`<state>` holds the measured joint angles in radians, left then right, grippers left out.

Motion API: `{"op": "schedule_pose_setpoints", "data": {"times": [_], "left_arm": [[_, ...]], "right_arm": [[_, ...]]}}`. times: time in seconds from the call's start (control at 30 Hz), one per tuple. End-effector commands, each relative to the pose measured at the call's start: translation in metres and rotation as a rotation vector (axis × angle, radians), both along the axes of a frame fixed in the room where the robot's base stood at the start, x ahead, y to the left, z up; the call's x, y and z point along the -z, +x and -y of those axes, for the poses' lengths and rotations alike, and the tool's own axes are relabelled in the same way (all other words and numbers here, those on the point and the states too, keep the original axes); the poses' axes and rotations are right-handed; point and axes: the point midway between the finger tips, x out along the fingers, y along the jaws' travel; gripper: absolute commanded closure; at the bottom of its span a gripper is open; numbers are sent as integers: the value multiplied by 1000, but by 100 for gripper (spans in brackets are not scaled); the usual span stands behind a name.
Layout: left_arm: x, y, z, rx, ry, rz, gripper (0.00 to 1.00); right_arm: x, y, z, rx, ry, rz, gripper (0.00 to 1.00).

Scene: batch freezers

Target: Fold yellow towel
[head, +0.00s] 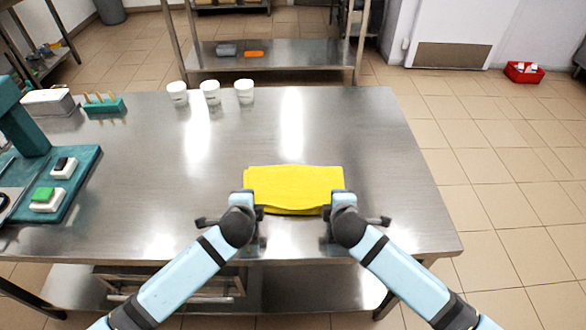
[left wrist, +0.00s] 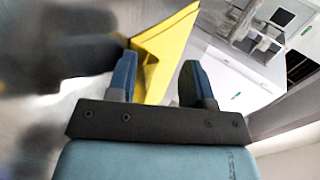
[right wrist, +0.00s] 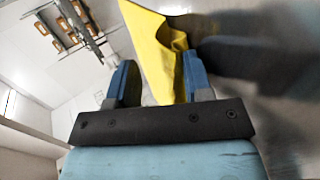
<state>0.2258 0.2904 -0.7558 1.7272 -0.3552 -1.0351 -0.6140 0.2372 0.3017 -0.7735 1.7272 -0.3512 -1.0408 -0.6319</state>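The yellow towel (head: 295,188) lies flat near the front edge of the steel table. It looks folded into a wide rectangle with layered front edges. My left gripper (head: 257,211) is at its near left corner and my right gripper (head: 328,211) at its near right corner. In the left wrist view the fingers (left wrist: 158,78) are apart, with the towel (left wrist: 165,45) showing behind and between them. In the right wrist view the fingers (right wrist: 158,80) are also apart, with the towel (right wrist: 155,45) between them, close to one finger. The fingertips are mostly hidden in the head view.
The steel table (head: 215,150) is clear around the towel. Three white cups (head: 210,92) stand at its back edge. A teal machine (head: 22,120), a green-and-white block (head: 47,199) and a teal rack (head: 104,105) are at the left.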

Motion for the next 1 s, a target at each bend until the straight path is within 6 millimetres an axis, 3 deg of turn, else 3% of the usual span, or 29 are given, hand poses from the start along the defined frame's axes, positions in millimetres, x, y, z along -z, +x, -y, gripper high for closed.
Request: {"op": "schedule_pose_setpoints", "data": {"times": [0.27, 0.5, 1.0], "left_arm": [[-1, -1, 0, 0, 0, -1, 53], [-32, -14, 0, 1, -2, 1, 53], [-87, -59, 0, 0, 0, -1, 53]], "right_arm": [[-1, -1, 0, 0, 0, -1, 53], [-33, -13, 0, -1, 2, 1, 53], [-87, -59, 0, 0, 1, -1, 53]]}}
